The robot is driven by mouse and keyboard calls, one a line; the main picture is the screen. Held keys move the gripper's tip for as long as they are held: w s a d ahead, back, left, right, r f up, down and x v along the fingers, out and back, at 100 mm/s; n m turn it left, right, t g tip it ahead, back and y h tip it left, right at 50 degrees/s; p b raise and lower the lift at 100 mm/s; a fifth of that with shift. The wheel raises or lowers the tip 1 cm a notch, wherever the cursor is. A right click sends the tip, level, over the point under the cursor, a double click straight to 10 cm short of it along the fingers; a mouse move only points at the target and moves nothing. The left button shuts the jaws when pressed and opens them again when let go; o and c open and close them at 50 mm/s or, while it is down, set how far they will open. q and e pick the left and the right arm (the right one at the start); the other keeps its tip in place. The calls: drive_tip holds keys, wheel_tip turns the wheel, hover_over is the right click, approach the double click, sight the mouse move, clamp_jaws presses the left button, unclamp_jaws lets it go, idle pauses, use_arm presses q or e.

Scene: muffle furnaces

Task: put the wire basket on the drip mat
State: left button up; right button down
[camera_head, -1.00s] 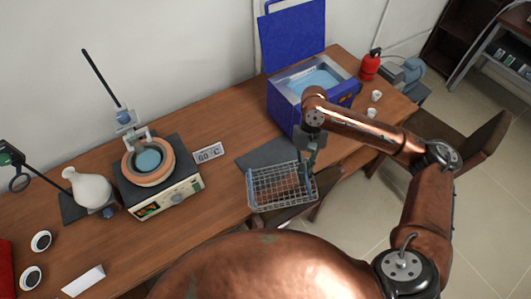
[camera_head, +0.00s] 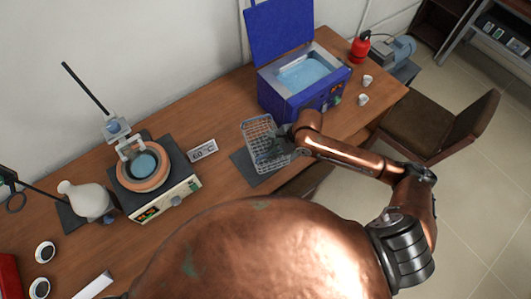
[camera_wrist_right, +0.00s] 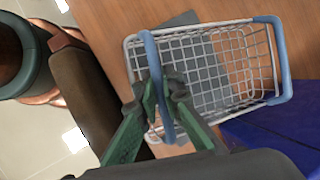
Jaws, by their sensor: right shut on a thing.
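The wire basket (camera_head: 259,130) is a silver wire cage with blue-grey ends. In the head view it overlaps the back part of the dark grey drip mat (camera_head: 249,174); I cannot tell how far above the mat it is. My right gripper (camera_head: 284,143) is at the basket's right side. In the right wrist view my right gripper (camera_wrist_right: 162,92) is shut on the blue handle bar at one end of the basket (camera_wrist_right: 245,62). The mat (camera_wrist_right: 182,22) shows behind and through the wires. My left gripper is not in view.
A blue water bath (camera_head: 290,97) with a raised lid stands close behind the basket. A heating device (camera_head: 150,185) with a round bowl and a "60 °C" sign (camera_head: 202,151) are to the left.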

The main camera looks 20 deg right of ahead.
sight(269, 162)
drive_tip(key=shift+s+a+m+t, duration=0.1)
drive_tip(key=shift+m+t, duration=0.2)
drive_tip(key=shift+m, duration=0.3)
wheel_tip(269, 162, down, 6)
drive_tip(key=shift+r, duration=0.25)
drive_tip(key=shift+f, duration=0.55)
wheel_tip(269, 162, down, 3)
drive_tip(key=shift+f+b, duration=0.1)
drive_tip(key=shift+b, duration=0.2)
drive_tip(key=c, duration=2.1)
unclamp_jaws()
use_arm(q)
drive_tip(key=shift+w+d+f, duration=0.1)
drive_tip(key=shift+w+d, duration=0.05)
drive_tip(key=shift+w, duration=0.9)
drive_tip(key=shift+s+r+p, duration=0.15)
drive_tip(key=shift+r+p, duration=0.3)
use_arm(e)
drive_tip(key=v, duration=1.2)
drive_tip(key=shift+a, duration=0.1)
